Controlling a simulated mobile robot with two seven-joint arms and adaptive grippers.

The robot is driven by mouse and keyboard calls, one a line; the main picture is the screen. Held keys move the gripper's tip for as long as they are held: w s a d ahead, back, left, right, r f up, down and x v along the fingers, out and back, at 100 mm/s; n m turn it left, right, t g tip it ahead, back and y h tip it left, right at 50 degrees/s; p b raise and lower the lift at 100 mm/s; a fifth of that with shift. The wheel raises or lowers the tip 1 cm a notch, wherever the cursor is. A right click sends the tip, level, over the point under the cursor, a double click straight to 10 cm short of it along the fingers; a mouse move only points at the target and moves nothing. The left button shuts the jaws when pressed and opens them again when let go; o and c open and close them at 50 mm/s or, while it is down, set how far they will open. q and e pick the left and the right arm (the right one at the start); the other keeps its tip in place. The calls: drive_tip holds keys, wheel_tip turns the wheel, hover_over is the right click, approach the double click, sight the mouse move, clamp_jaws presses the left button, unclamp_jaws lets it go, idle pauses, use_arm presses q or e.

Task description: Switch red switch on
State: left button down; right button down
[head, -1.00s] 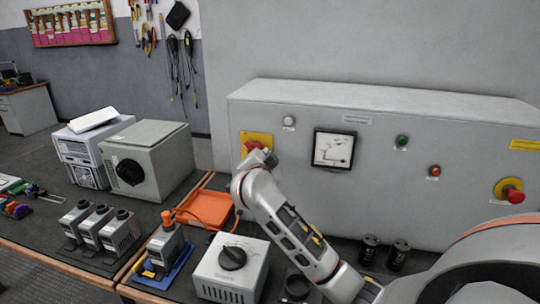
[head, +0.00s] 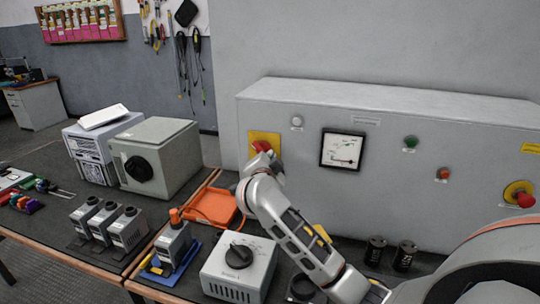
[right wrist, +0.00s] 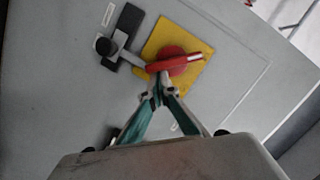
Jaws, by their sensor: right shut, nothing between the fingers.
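The red switch (head: 261,146) sits on a yellow plate (head: 254,138) at the left end of the grey cabinet's front. In the right wrist view the red switch (right wrist: 176,61) shows as a round knob with a long handle across its yellow plate (right wrist: 196,36). My right gripper (right wrist: 160,88) is shut and empty, its fingertips at the lower edge of the red switch. Whether they touch it I cannot tell. In the head view my right gripper (head: 266,162) partly covers the switch. My left gripper is not in view.
The grey cabinet (head: 400,205) also carries a meter (head: 341,150), a green button (head: 410,142) and a red emergency knob (head: 525,199). An orange tray (head: 211,207), a grey box with a dial (head: 238,265) and dark cylinders (head: 404,255) stand on the table below my right arm.

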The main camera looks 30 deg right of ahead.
drive_tip(key=shift+p, duration=0.45)
drive_tip(key=shift+f+m, duration=0.1)
drive_tip(key=shift+m, duration=0.2)
